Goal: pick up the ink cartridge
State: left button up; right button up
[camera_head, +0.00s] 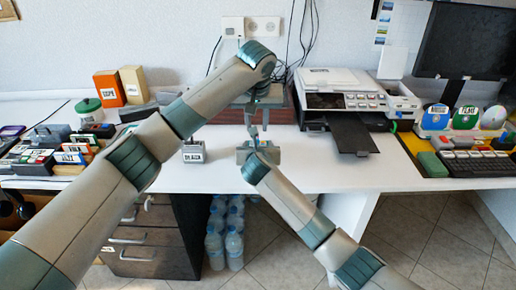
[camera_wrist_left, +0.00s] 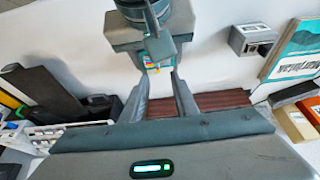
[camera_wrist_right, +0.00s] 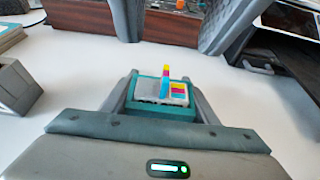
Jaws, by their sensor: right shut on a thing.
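The ink cartridge is a small teal and grey block with yellow, magenta and cyan stripes, best seen in the right wrist view (camera_wrist_right: 175,93). My right gripper (camera_wrist_right: 163,92) is shut on it, one finger on each side, and holds it near the front middle of the desk. In the head view my right gripper (camera_head: 258,152) mostly hides the cartridge. My left gripper (camera_head: 254,128) points down just beyond it. In the left wrist view its fingers (camera_wrist_left: 160,78) stand apart, with the cartridge's coloured part (camera_wrist_left: 153,67) showing between or just past the tips; I cannot tell which.
A small grey labelled box (camera_head: 193,152) stands left of the grippers. A printer (camera_head: 340,98) with its dark tray out is at right. Labelled boxes (camera_head: 108,88) and small items fill the desk's left.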

pick_arm(q)
jog(key=shift+s+x, duration=0.2)
jog(key=shift+x, duration=2.4)
jog(key=shift+d+f, duration=0.1)
jog(key=shift+d, duration=0.1)
jog(key=shift+c, duration=0.4)
grip_shut()
